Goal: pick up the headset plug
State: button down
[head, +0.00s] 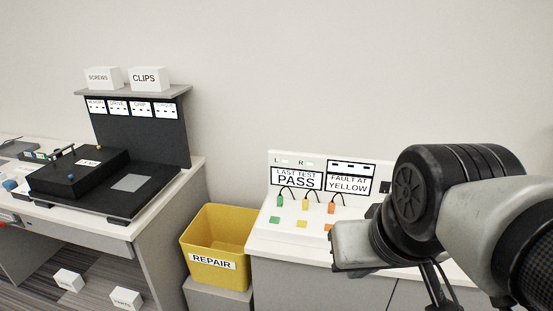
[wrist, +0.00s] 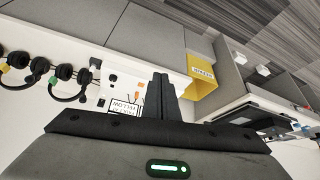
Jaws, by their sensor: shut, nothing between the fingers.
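In the wrist view my gripper (wrist: 164,78) is shut and empty, its dark fingers together over the white counter. Several black headsets (wrist: 68,72) lie to the left of the fingers, with small green and yellow parts near them. I cannot make out a headset plug for certain. In the head view a white test station (head: 285,230) has green (head: 279,201), yellow (head: 305,204) and orange (head: 331,208) plug-like pieces on dark leads. Its signs read "LAST TEST PASS" and "FAULT AT YELLOW". My arm hides the counter to the right in the head view.
A yellow bin (head: 215,245) marked "REPAIR" stands left of the test counter; it also shows in the wrist view (wrist: 203,85). A workbench (head: 150,215) with a black fixture and a shelf of SCREWS and CLIPS boxes stands at the left. White boxes lie on the floor.

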jog(key=c, duration=2)
grip_release()
jog(key=shift+w+r, duration=0.2)
jog(key=shift+w, duration=0.05)
jog(key=shift+c, duration=0.2)
jog(key=o, duration=0.5)
jog(key=w, duration=0.1)
jog(key=w+r, duration=0.1)
jog(key=w, duration=0.1)
jog(key=w+r, duration=0.1)
jog(key=shift+w+r, duration=0.2)
jog(key=shift+w, duration=0.1)
jog(key=g+p, duration=0.1)
send_over(306, 199)
jog(key=s, duration=0.3)
notch_tip(306, 199, down, 23)
jog(key=shift+x, duration=2.9)
